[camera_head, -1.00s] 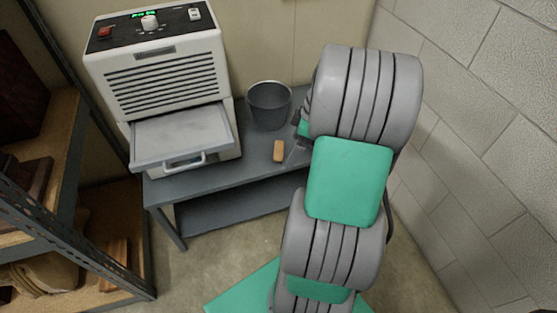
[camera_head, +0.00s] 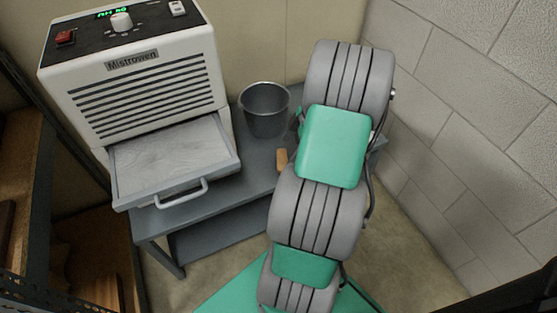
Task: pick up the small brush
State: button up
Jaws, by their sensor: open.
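The small brush, seen as a small tan-orange block (camera_head: 282,160), lies on the grey bench (camera_head: 258,172) in the head view, in front of the bucket. Its right side is close to the outline of my arm, and its bristles cannot be made out. My grey and green arm rises from the bottom of the view and covers the bench to the right of the brush. My gripper is hidden behind the arm, so its distance from the brush cannot be seen.
A dark grey bucket (camera_head: 265,110) stands on the bench behind the brush. A white machine (camera_head: 140,85) with its tray drawer (camera_head: 170,155) pulled out fills the bench's left part. A block wall (camera_head: 460,130) is at the right, and shelving (camera_head: 45,190) at the left.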

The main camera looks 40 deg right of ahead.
aim_at(283, 159)
jog(key=b+x, duration=0.2)
jog(key=x, duration=0.3)
jog(key=shift+w+d+f, duration=0.1)
jog(key=shift+f, duration=0.05)
jog(key=shift+c, duration=0.6)
jog(key=c, duration=1.2)
jog(key=r, duration=0.1)
jog(key=r+p, duration=0.1)
jog(key=r, duration=0.1)
jog(key=r+p, duration=0.1)
jog(key=shift+s+r, duration=0.4)
jog(key=s+r+p, duration=0.1)
jog(key=s+r, duration=0.1)
jog(key=s, duration=0.2)
jog(key=s+r+p, duration=0.1)
jog(key=s+r, duration=0.2)
jog(key=s, duration=0.2)
jog(key=s+r+p, duration=0.1)
jog(key=s+r, duration=0.2)
jog(key=s, duration=0.1)
jog(key=shift+s+a+r+p, duration=0.15)
jog(key=shift+a+r+p, duration=0.05)
jog(key=shift+a+p, duration=0.2)
